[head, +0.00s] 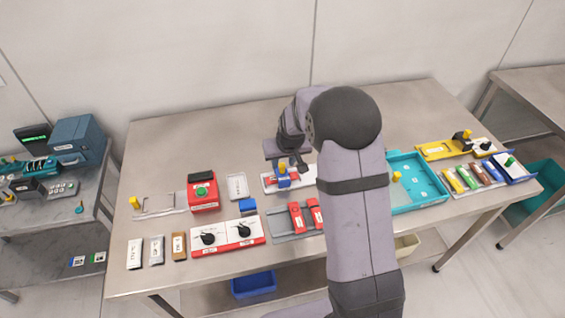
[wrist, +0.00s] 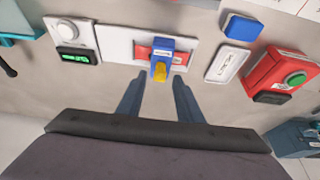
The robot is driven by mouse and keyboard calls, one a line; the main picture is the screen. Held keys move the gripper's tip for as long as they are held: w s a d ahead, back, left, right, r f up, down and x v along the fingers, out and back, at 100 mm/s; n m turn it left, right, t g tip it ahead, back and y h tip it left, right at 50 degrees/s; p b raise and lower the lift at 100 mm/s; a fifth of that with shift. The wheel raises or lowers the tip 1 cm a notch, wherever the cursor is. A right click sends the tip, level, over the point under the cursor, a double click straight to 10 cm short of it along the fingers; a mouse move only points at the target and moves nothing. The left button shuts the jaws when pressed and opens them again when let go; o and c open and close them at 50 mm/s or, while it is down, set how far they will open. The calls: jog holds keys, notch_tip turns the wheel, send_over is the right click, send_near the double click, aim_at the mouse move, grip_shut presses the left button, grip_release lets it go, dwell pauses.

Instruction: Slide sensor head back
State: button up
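The sensor head is a blue block (head: 284,181) with a yellow knob on top. It sits on a white plate with a red strip, near the middle of the table. In the wrist view the blue block (wrist: 160,47) is at top centre, with red showing on both sides of it. Its yellow knob (wrist: 159,72) points toward my gripper. My gripper (wrist: 158,80) is open, its two blue-grey fingers apart with nothing held between them. The fingertips are close to the knob, one to each side in the picture; contact cannot be told. In the head view my gripper (head: 283,158) is partly hidden.
A red box with a green button (head: 203,195) and a white label plate (head: 237,186) are left of the sensor head. A small blue block (head: 248,205) lies nearby. A white-knobbed device with green display (wrist: 73,42) adjoins the plate. A teal tray (head: 427,185) is at right.

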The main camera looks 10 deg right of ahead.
aim_at(282, 166)
jog(key=shift+p+x, duration=0.45)
jog(key=shift+x, duration=1.05)
grip_shut()
